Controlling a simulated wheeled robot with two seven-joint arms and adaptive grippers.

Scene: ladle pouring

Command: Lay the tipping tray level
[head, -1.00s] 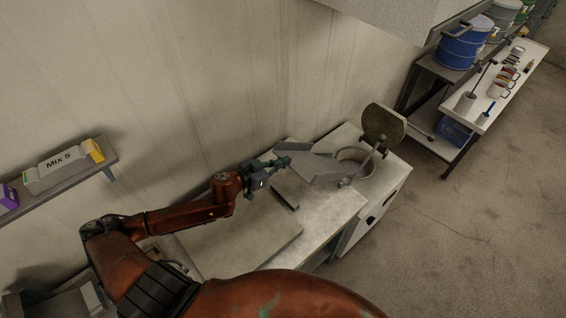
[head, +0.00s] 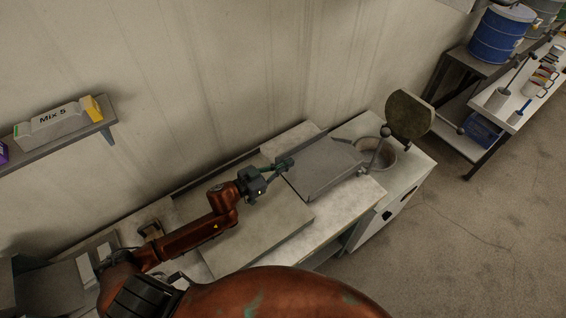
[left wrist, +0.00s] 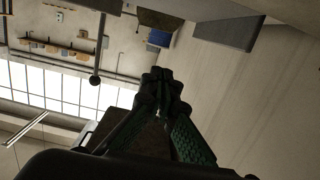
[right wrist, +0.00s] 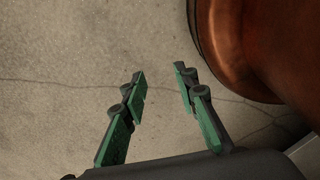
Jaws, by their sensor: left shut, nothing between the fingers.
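The tipping tray (head: 325,168) is a flat grey metal plate beside the round pot in the head view. It lies about level with the worktop; whether it rests fully flat, I cannot tell. My left gripper (head: 285,165) is shut and empty at the tray's left edge, at or just above it; contact is unclear. Its closed fingertips (left wrist: 162,82) also show in the left wrist view, where a dark surface lies behind them. My right gripper (right wrist: 160,75) is open and empty above bare floor in the right wrist view. It is out of the head view.
The round pot (head: 411,160) stands right of the tray, with its round lid (head: 410,117) raised. A ball-ended lever (head: 384,132) stands between tray and pot. The pale worktop (head: 340,212) is clear in front. A wall shelf (head: 65,143) is at left. A tool table (head: 520,112) is at right.

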